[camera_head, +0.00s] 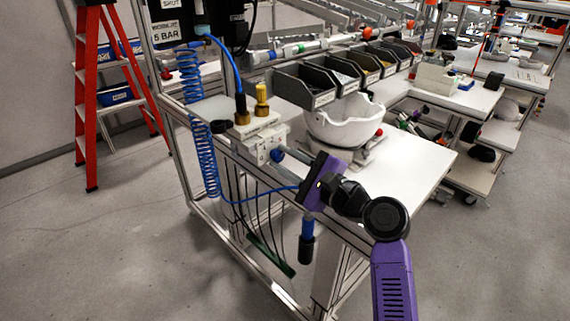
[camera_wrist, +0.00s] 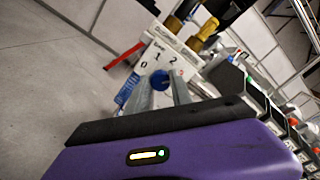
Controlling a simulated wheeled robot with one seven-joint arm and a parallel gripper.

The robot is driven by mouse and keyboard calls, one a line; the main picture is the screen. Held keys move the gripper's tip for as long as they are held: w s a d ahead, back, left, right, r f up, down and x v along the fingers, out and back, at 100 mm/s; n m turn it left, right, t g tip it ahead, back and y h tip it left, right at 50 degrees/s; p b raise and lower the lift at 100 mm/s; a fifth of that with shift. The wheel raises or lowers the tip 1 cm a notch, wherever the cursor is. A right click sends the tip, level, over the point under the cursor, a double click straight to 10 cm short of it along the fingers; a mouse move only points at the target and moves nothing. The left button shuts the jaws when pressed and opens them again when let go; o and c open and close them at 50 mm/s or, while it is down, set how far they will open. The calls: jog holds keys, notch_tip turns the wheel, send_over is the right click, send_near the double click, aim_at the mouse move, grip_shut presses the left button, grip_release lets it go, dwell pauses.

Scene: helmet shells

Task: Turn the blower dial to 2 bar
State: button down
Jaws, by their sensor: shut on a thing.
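The blower dial is a small blue knob (camera_head: 277,155) on the front face of a white block (camera_head: 262,138) at the workbench edge. In the wrist view the dial (camera_wrist: 159,80) sits below the marks 0, 1 and 2, with a reddish mark at its right. My gripper (camera_head: 281,154) reaches the dial from the right, and its two grey fingers (camera_wrist: 161,88) are shut on it, one on each side. The dial's pointer is too small or hidden to read.
Grey bins (camera_head: 303,86) line the rack above. A blue coiled hose (camera_head: 197,120) hangs left of the block. Brass fittings (camera_head: 262,100) stand on it.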

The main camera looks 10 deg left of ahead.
jog(key=n+b, duration=0.1)
jog(key=n, duration=0.2)
jog(key=n+b, duration=0.1)
jog(key=shift+f+b, duration=0.25)
jog(key=shift+b, duration=0.05)
jog(key=shift+n+b, duration=0.9)
jog(key=shift+n, duration=0.8)
jog(key=c, duration=1.1)
grip_release()
jog(key=shift+r, duration=0.1)
jog(key=shift+c, duration=0.2)
jog(key=v, duration=0.8)
jog(key=shift+b, duration=0.35)
